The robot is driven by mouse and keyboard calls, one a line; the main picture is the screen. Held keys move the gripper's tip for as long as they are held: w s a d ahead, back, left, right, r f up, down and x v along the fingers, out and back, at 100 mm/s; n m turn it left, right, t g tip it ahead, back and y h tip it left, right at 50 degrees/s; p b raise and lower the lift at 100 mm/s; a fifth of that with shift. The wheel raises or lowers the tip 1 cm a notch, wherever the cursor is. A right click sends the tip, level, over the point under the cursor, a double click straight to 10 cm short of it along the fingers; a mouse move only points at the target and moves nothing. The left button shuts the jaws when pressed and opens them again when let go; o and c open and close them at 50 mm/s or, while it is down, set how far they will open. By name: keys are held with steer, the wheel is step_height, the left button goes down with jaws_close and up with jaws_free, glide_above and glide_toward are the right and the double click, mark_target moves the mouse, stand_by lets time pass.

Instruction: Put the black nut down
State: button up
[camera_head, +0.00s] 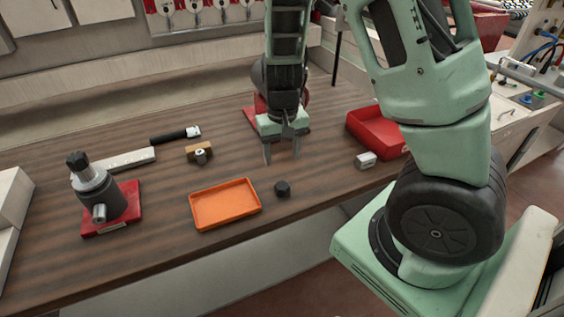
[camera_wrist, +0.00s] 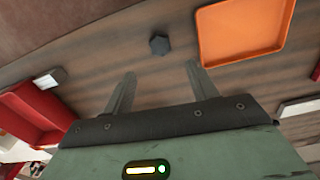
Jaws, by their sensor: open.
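The black nut (camera_head: 282,189) stands on the brown wooden bench, just right of the orange tray (camera_head: 226,224). My gripper (camera_head: 282,160) is open and empty, above the bench and farther back than the nut. In the wrist view the black nut (camera_wrist: 159,45) lies beyond the two spread fingertips of my gripper (camera_wrist: 161,82), apart from both. The orange tray (camera_wrist: 243,58) is empty and lies to the right of the nut there.
A red bin (camera_head: 377,133) and a small whitish block (camera_head: 366,160) are at the right. A grey fixture on a red base (camera_head: 128,212) stands at the left. A brass-coloured block (camera_head: 199,152) and black-handled tool (camera_head: 175,135) lie behind the tray. Bare wood surrounds the nut.

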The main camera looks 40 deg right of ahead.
steer(key=s+a+r+n+y, duration=0.1)
steer(key=s+a+r+n, duration=0.15)
steer(key=a, duration=0.45)
steer(key=s+a+r+n+y, duration=0.1)
steer(key=s+a+r+n, duration=0.1)
steer(key=a+r, duration=0.35)
steer(key=s+a+r+n+h+b, duration=0.1)
steer(key=s+a+n+b, duration=0.2)
steer(key=s+a+n, duration=0.4)
steer(key=shift+s+a, duration=1.55)
steer(key=shift+s, duration=1.55)
